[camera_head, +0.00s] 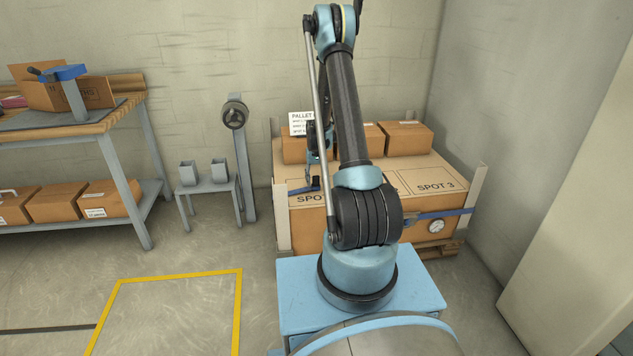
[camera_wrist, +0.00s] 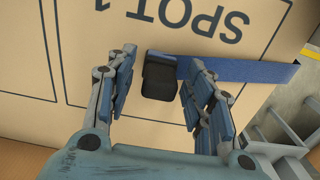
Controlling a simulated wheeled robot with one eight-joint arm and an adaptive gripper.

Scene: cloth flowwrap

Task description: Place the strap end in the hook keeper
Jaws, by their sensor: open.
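A blue strap (camera_wrist: 245,71) lies across the cardboard top in the wrist view. Its left end carries a dark block-like piece (camera_wrist: 158,78), which I take for the strap end. My gripper (camera_wrist: 158,62) is open, with one finger to each side of this dark piece; I see gaps on both sides. The right finger overlaps part of the strap. My gripper is mostly hidden behind my arm there. I cannot make out the hook keeper.
The large carton (camera_head: 430,172) on a pallet has printed spots and several small boxes (camera_head: 404,138) at its back. Corner posts (camera_head: 474,187) stand at its edges. A small grey stand (camera_head: 208,187) and a workbench (camera_head: 120,112) are on the left. Floor in front is clear.

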